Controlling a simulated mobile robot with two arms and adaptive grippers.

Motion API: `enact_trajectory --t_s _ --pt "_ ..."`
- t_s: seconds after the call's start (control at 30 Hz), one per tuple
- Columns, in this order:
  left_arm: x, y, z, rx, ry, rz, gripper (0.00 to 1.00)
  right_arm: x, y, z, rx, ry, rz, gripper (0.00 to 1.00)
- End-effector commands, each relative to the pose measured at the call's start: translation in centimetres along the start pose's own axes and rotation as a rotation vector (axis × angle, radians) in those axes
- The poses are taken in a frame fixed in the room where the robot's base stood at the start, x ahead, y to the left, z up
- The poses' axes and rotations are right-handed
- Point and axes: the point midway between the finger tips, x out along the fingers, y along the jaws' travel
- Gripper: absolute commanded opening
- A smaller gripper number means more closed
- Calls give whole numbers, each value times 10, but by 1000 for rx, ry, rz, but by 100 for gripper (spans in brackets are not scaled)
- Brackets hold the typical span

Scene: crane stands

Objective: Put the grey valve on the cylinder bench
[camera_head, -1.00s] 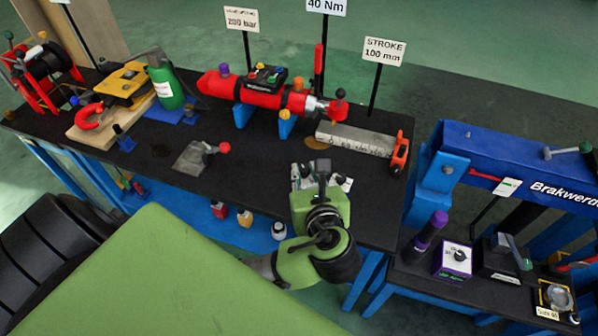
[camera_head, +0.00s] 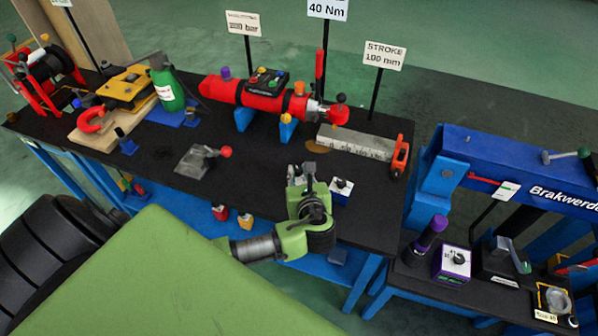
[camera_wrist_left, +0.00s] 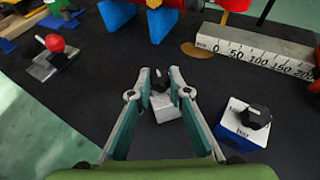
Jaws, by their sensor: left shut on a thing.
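The grey valve (camera_wrist_left: 167,108), a small pale grey block with a dark knob, sits between the fingertips of my left gripper (camera_wrist_left: 160,92) in the wrist view. My left gripper (camera_head: 308,182) is shut on it, over the near right part of the black-topped cylinder bench (camera_head: 255,195). In the head view the valve (camera_head: 309,168) shows as a small grey piece at the fingers. I cannot tell whether its underside touches the bench. My right gripper is not in view.
A blue block with a white top and black knob (camera_wrist_left: 245,125) stands just right of my left gripper. Behind are the red cylinder (camera_head: 265,95) and a grey ruler bar (camera_head: 355,143). A red-ball lever (camera_head: 203,160) stands left. Bare bench lies between.

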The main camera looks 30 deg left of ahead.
Motion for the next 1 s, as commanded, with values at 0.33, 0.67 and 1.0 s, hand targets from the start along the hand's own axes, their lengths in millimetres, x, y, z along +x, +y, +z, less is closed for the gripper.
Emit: enact_trajectory --t_s 0.33,0.67,1.0 --pt "1 -1 0 -3 -7 -3 0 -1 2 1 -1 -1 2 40" --pt "2 0 -6 0 0 -1 35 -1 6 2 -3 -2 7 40" --pt "-13 -2 -5 -2 1 -5 35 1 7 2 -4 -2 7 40"
